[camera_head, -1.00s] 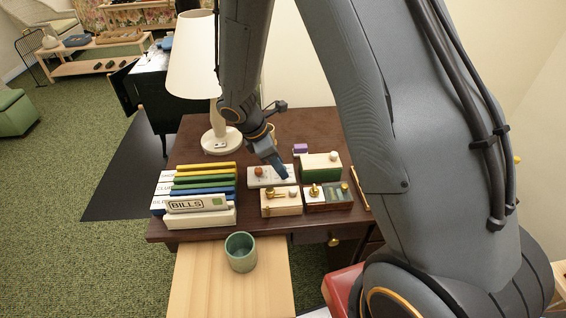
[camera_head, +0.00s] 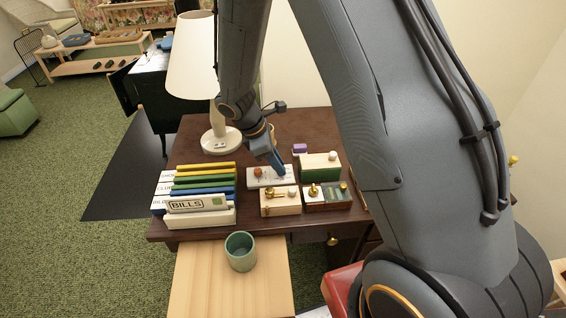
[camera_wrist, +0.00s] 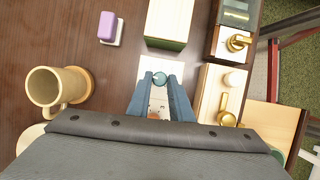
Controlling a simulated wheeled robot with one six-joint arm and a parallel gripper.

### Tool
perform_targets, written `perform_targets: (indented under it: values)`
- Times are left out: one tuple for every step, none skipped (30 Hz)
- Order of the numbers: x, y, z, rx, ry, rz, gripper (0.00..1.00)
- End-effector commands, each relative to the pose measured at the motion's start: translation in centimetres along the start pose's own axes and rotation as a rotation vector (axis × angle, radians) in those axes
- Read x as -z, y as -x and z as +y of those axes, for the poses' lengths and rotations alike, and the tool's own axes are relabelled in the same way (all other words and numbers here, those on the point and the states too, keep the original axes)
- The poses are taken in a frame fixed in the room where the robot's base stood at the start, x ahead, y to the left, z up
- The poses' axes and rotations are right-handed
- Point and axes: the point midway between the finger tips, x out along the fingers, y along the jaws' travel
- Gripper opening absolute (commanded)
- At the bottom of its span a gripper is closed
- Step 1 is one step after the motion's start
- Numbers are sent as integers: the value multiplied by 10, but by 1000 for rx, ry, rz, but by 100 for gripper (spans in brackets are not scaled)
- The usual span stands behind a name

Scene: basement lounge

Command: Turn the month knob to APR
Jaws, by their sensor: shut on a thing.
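A low white box (camera_head: 268,181) stands on the dark brown desk, with an orange-brown knob (camera_head: 258,171) on its left part. My gripper (camera_head: 281,172) reaches down over the right part of this box. In the wrist view my gripper's blue fingers (camera_wrist: 160,84) are shut on a small teal knob (camera_wrist: 159,77) on the white box (camera_wrist: 150,65). The orange-brown knob shows partly between the fingers, nearer the wrist. I cannot read any month label or pointer position. The fingers hide part of the box top.
A cream box with a brass lever (camera_head: 280,207), a dark red box with a brass knob (camera_head: 327,204) and a green box (camera_head: 320,167) stand close by. A purple block (camera_head: 300,148), a lamp (camera_head: 221,140) and the BILLS organizer (camera_head: 200,216) are around. A beige mug (camera_wrist: 42,88) stands left in the wrist view.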

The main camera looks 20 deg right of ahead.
Motion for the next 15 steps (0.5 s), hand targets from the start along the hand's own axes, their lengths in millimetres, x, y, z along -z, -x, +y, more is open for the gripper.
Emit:
perform_targets:
  values:
    - [0, 1, 1, 14, -35, -2, 0]
    - [-1, 1, 1, 23, -56, -4, 0]
    - [-1, 1, 2, 36, -88, -4, 0]
    - [-1, 0, 2, 45, -112, -6, 0]
    - [-1, 0, 2, 57, -136, -7, 0]
    - [-1, 0, 3, 69, -168, -9, 0]
    - [-1, 0, 3, 79, -194, -9, 0]
    - [-1, 0, 4, 89, -216, -11, 0]
    - [-1, 0, 4, 102, -248, -12, 0]
    - [-1, 0, 4, 111, -271, -13, 0]
    - [-1, 0, 5, 120, -292, -14, 0]
    - [-1, 0, 5, 133, -322, -16, 0]
    - [-1, 0, 5, 141, -342, -17, 0]
    - [-1, 0, 5, 150, -363, -18, 0]
    - [-1, 0, 6, 160, -389, -20, 0]
